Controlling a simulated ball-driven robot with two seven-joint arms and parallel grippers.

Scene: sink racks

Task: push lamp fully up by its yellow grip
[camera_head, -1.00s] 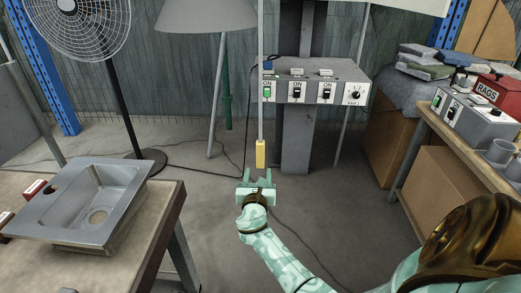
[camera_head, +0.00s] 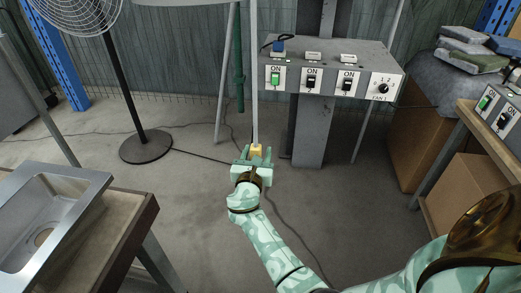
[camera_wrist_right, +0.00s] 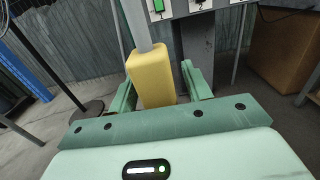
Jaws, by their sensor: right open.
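The yellow grip (camera_head: 257,150) hangs at the lower end of a thin pale rod (camera_head: 254,90) in the head view. The lamp itself is out of the frame above. My right gripper (camera_head: 254,158) is open, with the grip between its two fingers. In the right wrist view the yellow grip (camera_wrist_right: 151,76) stands between the spread green fingers (camera_wrist_right: 160,88), with a gap on the right side. Whether the left finger touches it I cannot tell. My left gripper is not in view.
A grey switch box (camera_head: 330,70) with several switches stands behind the grip. A steel sink (camera_head: 50,212) on a bench is at the left, and a fan stand (camera_head: 146,146) is behind it. Cardboard boxes (camera_head: 425,130) are at the right. The floor between is mostly clear.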

